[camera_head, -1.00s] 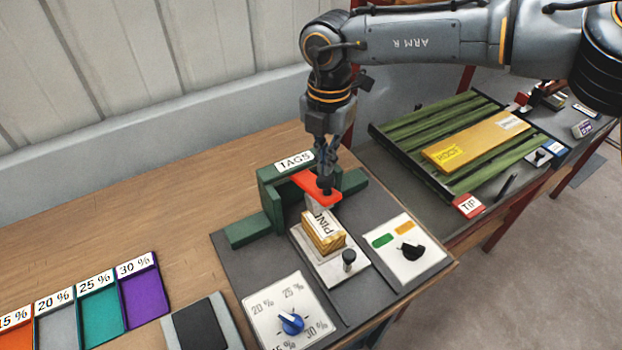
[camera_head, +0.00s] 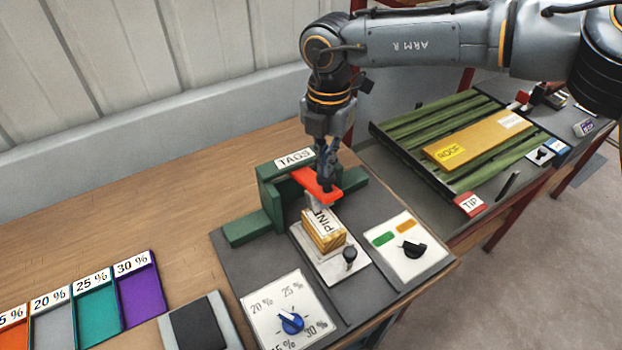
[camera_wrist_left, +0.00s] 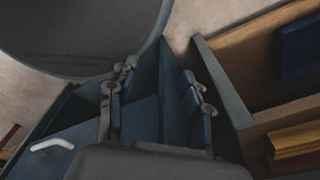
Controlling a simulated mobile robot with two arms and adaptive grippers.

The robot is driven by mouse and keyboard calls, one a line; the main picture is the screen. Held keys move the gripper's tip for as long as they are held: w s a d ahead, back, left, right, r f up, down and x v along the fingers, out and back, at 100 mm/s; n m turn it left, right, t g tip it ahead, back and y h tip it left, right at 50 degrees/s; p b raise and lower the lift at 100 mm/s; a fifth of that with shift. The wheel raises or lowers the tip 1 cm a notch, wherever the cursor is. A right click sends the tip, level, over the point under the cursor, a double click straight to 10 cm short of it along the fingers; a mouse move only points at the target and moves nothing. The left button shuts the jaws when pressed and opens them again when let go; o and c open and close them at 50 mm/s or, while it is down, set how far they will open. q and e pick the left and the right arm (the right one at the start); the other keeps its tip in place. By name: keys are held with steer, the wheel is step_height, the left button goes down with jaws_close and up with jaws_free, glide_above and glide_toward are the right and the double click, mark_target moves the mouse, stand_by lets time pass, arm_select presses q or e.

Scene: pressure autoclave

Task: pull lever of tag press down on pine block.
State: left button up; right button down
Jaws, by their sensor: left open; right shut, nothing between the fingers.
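The green tag press (camera_head: 270,199) stands on a dark mat on the wooden bench, with a sign reading TAGS at its back. Its red lever (camera_head: 318,184) reaches forward over the pine block (camera_head: 323,232), which sits on a light plate and has a label reading PINE on top. My right gripper (camera_head: 326,190) is shut with nothing between its fingers. Its tips are at the front part of the red lever, apparently touching it from above. In the left wrist view, my left gripper (camera_wrist_left: 155,100) is open and empty, away from the press.
A panel with a blue dial (camera_head: 292,321) lies in front of the press, and one with a black knob (camera_head: 413,249) lies to its right. Coloured trays (camera_head: 138,287) with percent labels are at the left. A slatted green rack (camera_head: 480,180) carries a yellow board. The bench behind the trays is clear.

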mark_target(325, 182)
steer(key=shift+f+b, duration=2.15)
steer(key=shift+f, duration=0.45)
steer(key=shift+r+p, duration=0.4)
steer(key=shift+r, duration=0.35)
steer(key=shift+r+p, duration=1.5)
steer(key=shift+r, duration=2.4)
